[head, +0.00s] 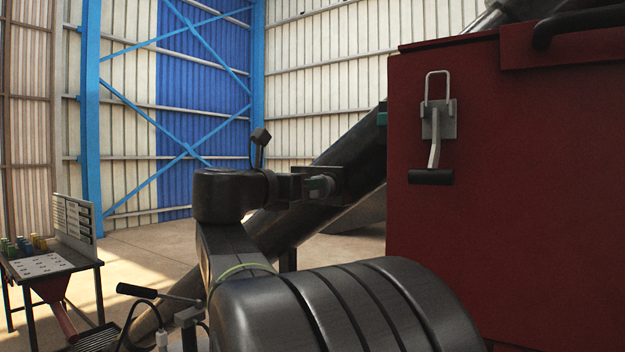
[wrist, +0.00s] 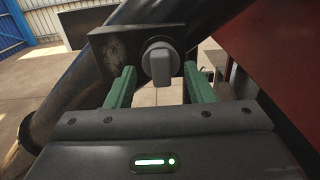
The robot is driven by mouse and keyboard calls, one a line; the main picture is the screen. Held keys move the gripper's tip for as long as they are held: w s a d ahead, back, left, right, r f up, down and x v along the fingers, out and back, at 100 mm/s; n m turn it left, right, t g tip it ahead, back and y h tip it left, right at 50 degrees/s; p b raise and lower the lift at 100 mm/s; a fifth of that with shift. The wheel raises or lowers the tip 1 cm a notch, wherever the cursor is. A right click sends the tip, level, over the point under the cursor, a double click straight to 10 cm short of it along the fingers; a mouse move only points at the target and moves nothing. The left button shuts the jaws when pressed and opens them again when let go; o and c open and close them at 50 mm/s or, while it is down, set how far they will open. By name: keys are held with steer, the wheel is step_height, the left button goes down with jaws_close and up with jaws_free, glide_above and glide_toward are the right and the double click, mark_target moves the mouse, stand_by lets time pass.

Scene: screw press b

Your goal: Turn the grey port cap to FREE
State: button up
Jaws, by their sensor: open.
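The grey port cap (wrist: 160,62) shows in the wrist view as a round knob with a raised grip bar, standing about upright, in front of a dark plate (wrist: 112,52). No lettering is readable on the plate. My gripper (wrist: 159,70) has its two green fingers apart, one on each side of the cap, with a visible gap on both sides. I cannot tell how far the fingertips reach along the cap's depth. In the head view my gripper (head: 322,184) is at the dark sloping tube, and I cannot make out the cap there.
A large dark tube (head: 350,160) slopes behind my gripper. A red cabinet (head: 500,220) with a latch (head: 437,122) stands close on the right. At the left are a table (head: 50,264) with small coloured items and a black-handled lever (head: 140,291). Floor behind is open.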

mark_target(321, 193)
steer(key=x, duration=0.3)
steer(key=shift+w+d, duration=0.1)
steer(key=shift+w, duration=0.05)
jaws_close()
steer(key=shift+r+p, duration=0.1)
steer(key=shift+p, duration=0.25)
